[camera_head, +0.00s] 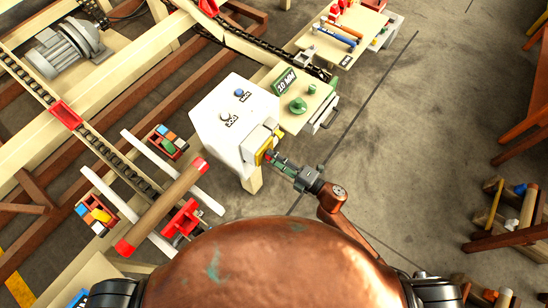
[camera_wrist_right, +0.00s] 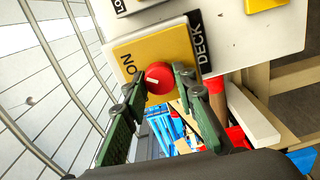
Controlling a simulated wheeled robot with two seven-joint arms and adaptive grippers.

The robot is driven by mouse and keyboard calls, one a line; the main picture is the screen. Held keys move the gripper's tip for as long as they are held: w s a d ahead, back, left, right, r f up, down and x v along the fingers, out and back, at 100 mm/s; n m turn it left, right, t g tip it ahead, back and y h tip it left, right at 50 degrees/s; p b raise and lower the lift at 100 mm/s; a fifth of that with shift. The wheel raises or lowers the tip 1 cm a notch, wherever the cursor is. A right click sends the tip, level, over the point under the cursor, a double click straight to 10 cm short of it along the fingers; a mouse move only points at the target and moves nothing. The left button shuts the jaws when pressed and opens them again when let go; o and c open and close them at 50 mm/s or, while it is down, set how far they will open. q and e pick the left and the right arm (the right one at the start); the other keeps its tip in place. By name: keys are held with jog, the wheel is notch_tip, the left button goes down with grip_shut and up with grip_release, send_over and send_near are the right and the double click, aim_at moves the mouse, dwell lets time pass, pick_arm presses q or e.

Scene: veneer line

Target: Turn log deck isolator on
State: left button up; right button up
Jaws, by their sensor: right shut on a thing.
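The log deck isolator is a red round knob (camera_wrist_right: 159,78) on a yellow plate (camera_wrist_right: 166,47), with an ON label (camera_wrist_right: 127,64) and a DECK label beside it. In the head view the yellow plate (camera_head: 261,156) is on the side of a white cabinet (camera_head: 222,105). My right gripper (camera_head: 273,158) reaches that plate from the lower right. In the right wrist view its green fingers (camera_wrist_right: 154,88) are shut on the red knob, one on each side. A pale mark on the knob lies toward its left side. My left gripper is not in view.
The cabinet top has a blue button and a pale one. A green 10 MM sign (camera_head: 286,82) and a green knob (camera_head: 298,105) stand just behind the plate. A log with red ends (camera_head: 163,205) lies on rails at left.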

jog(key=shift+m+p, duration=0.5)
jog(key=shift+m, duration=0.3)
jog(key=o, duration=1.2)
jog(key=shift+c, duration=0.2)
jog(key=v, duration=1.2)
